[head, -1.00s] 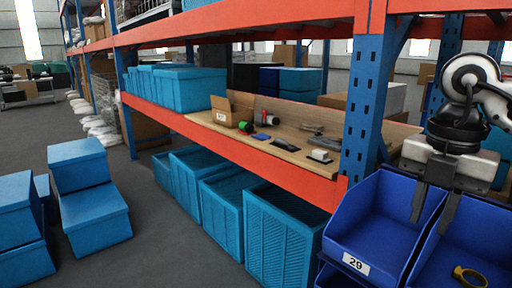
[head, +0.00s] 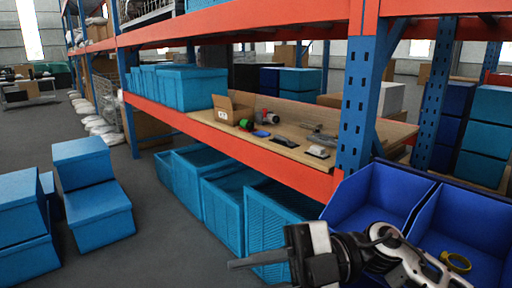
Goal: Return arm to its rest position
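My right gripper (head: 238,263) is low in the head view, in front of the blue crates under the shelf. Its arm comes in from the lower right, and its fingers point left. The fingers are seen edge-on, so I cannot tell how far apart they are. I see nothing held in it. My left gripper is not in view.
Blue bins (head: 372,198) stand at the right, one with a yellow ring (head: 456,262) in it. The orange shelf beam (head: 255,152) and blue post (head: 357,100) are behind the arm. Blue boxes (head: 98,210) stand at the left, with clear floor (head: 165,240) between.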

